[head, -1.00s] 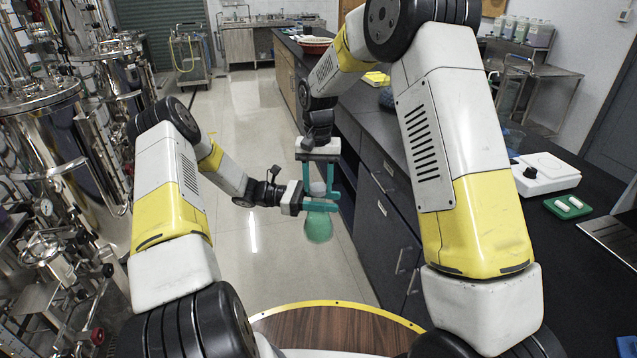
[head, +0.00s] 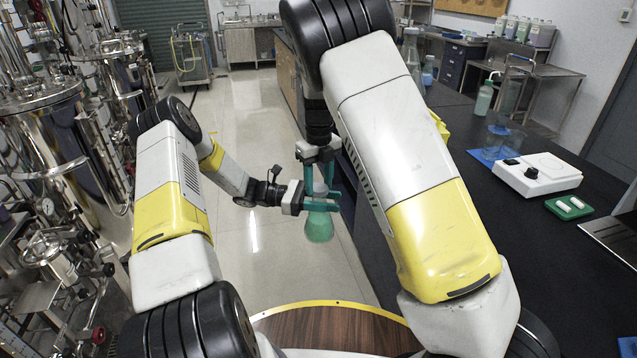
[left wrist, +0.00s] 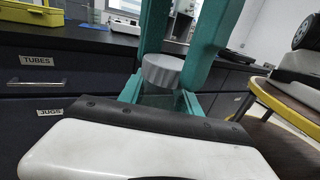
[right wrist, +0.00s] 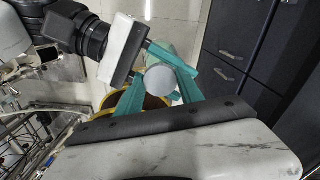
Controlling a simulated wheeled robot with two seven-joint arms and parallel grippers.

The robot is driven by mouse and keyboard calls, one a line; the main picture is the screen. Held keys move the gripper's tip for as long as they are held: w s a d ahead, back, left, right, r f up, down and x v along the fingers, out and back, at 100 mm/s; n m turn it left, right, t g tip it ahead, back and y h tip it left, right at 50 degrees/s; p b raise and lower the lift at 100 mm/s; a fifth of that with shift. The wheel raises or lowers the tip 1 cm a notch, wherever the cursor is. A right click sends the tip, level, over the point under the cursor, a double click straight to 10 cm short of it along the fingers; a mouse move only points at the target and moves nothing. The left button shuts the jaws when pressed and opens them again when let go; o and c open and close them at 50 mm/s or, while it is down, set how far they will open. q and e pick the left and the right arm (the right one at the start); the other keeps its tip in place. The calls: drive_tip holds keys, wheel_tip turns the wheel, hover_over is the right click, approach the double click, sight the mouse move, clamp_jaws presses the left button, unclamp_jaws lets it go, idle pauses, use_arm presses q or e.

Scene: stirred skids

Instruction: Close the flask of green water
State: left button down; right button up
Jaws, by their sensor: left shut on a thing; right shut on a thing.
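The flask of green water (head: 319,228) is upright in the air over the aisle floor in the head view. My left gripper (head: 322,201) comes in from the left and is shut around the flask's neck. My right gripper (head: 319,180) points down from above and is shut on a grey ribbed cap (left wrist: 162,72) at the top of the neck. The cap also shows as a pale round disc in the right wrist view (right wrist: 160,80). The cap sits in line over the neck; how tightly it is seated cannot be told.
The dark counter (head: 553,245) on the right holds a white hot plate (head: 537,175), a green tray (head: 570,207) and bottles. Steel vessels (head: 50,140) line the left. Open floor (head: 250,120) lies around the flask. A round wooden top (head: 335,330) is in front.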

drive_tip(key=o, duration=1.3)
drive_tip(key=shift+r, duration=2.3)
drive_tip(key=shift+c, duration=0.5)
